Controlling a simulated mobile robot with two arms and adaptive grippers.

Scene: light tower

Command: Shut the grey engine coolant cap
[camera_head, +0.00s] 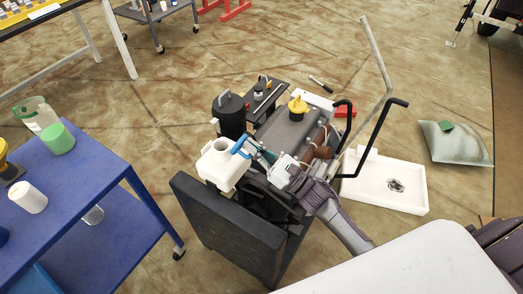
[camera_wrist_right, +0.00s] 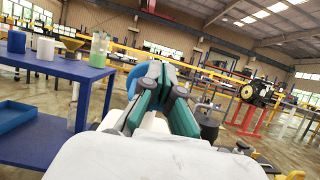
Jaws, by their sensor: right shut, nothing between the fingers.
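A white coolant tank (camera_head: 221,172) stands at the front left of the engine unit, its round mouth open at the top. A blue cap (camera_head: 241,147) stands tilted up at the right side of that mouth; no grey cap can be made out. My right gripper (camera_head: 257,150), with teal fingertips, is shut and empty right beside the blue cap. In the right wrist view, the gripper (camera_wrist_right: 156,82) is in front of the blue cap (camera_wrist_right: 146,77) and partly covers it; I cannot tell whether they touch. My left gripper is not in view.
A black cylinder (camera_head: 229,117) stands behind the tank, and a yellow cap (camera_head: 298,104) tops the engine. A dark panel (camera_head: 228,230) fronts the unit. A blue cart (camera_head: 95,175) with containers is at left. A white tray (camera_head: 388,184) lies on the floor at right.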

